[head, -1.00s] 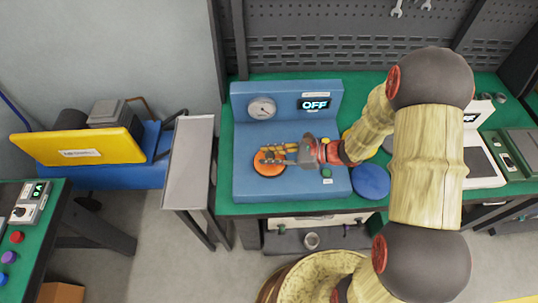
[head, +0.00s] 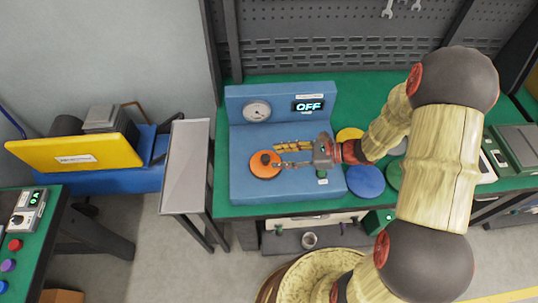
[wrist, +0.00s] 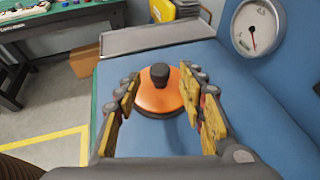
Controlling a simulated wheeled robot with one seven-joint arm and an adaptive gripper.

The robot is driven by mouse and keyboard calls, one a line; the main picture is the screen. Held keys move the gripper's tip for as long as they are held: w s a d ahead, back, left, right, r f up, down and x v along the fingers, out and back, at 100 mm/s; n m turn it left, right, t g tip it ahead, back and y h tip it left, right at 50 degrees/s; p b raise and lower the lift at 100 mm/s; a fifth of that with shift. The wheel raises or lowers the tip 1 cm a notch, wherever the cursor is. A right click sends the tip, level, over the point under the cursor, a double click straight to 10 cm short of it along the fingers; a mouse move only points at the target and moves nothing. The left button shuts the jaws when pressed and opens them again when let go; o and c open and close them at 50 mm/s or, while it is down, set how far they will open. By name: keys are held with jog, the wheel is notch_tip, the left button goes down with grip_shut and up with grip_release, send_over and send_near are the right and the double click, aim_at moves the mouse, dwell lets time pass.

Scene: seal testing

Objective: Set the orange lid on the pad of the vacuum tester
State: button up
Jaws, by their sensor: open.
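The orange lid (head: 262,165) lies on the blue vacuum tester (head: 245,190), toward the left of its flat top. The wrist view shows the orange lid (wrist: 158,98) with its dark knob upright. The pad beneath is hidden, so I cannot tell how well the lid sits on it. The tester's display reads OFF. My gripper (head: 278,156) is open, just right of the lid in the head view. In the wrist view the fingers of my gripper (wrist: 165,110) stand apart on both sides of the lid, with a gap to the knob.
A blue disc (head: 365,182), a yellow disc (head: 350,134) and a green disc (head: 394,175) lie on the green bench right of the tester. A gauge (head: 256,111) is on the tester's back panel. A grey side table (head: 186,165) stands to the left.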

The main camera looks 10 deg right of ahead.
jog(key=v, duration=0.5)
jog(key=shift+s+d+r+p, duration=0.1)
jog(key=shift+d+r+p, duration=0.1)
jog(key=shift+p, duration=0.2)
jog(key=s+d+r+n+h, duration=0.2)
jog(key=s+r+n+h, duration=0.4)
jog(key=s+r+n, duration=0.2)
jog(key=s+d+r+n+t+h, duration=0.1)
jog(key=s+r+n+h, duration=0.5)
jog(key=r+n, duration=0.7)
notch_tip(320, 180, up, 3)
jog(key=s+d, duration=0.1)
jog(key=s, duration=0.1)
jog(key=shift+s+t+h, duration=0.3)
jog(key=shift+s+h, duration=0.1)
jog(key=shift+d+f, duration=0.1)
jog(key=shift+d, duration=0.05)
jog(key=shift+c, duration=1.2)
